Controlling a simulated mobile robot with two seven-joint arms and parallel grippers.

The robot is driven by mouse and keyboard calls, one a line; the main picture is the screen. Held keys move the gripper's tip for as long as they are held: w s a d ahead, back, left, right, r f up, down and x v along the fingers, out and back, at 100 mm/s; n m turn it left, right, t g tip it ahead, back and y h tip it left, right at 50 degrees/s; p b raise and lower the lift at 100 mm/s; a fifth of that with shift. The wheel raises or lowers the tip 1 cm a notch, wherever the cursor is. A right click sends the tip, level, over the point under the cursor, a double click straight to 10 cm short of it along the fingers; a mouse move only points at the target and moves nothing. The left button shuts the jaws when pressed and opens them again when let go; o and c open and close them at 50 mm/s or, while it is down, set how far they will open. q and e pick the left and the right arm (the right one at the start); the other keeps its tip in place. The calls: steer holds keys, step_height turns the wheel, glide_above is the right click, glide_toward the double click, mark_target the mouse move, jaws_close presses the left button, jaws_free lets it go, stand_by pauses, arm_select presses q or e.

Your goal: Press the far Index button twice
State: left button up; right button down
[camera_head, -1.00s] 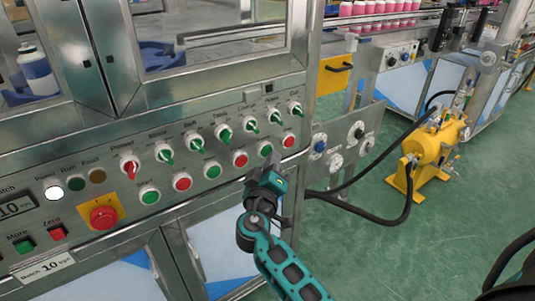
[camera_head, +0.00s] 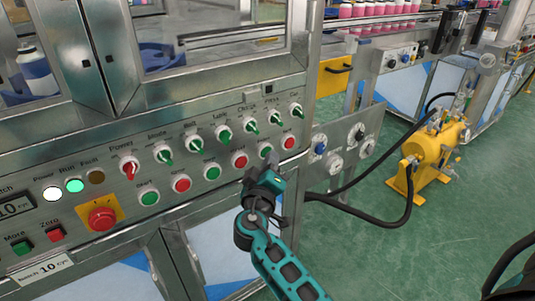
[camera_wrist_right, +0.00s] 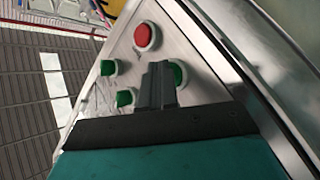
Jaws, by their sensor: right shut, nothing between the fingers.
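The control panel has a lower row of green and red push buttons. Near its right end, a green button (camera_head: 265,150) lies just behind my right gripper's tip, partly covered by it. My right gripper (camera_head: 272,160) is shut and empty, pointing at the panel. In the right wrist view, the shut fingers (camera_wrist_right: 158,72) overlap the edge of the green button (camera_wrist_right: 178,75); I cannot tell if they touch it. The last red button (camera_head: 289,142) is just to the right, and it also shows in the right wrist view (camera_wrist_right: 143,36). The small labels are too blurred to confirm "Index". My left gripper is out of view.
Green selector knobs (camera_head: 222,134) run above the buttons. A red emergency stop (camera_head: 102,218) on a yellow plate sits lower left. A green lamp (camera_head: 75,185) glows beside a lit white lamp (camera_head: 53,193). A yellow machine (camera_head: 432,150) with black hoses stands at right.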

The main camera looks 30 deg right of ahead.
stand_by(0.3)
steer(key=shift+s, duration=0.9)
steer(key=s, duration=0.4)
steer(key=shift+s+d, duration=0.25)
steer(key=shift+s, duration=0.15)
stand_by(0.5)
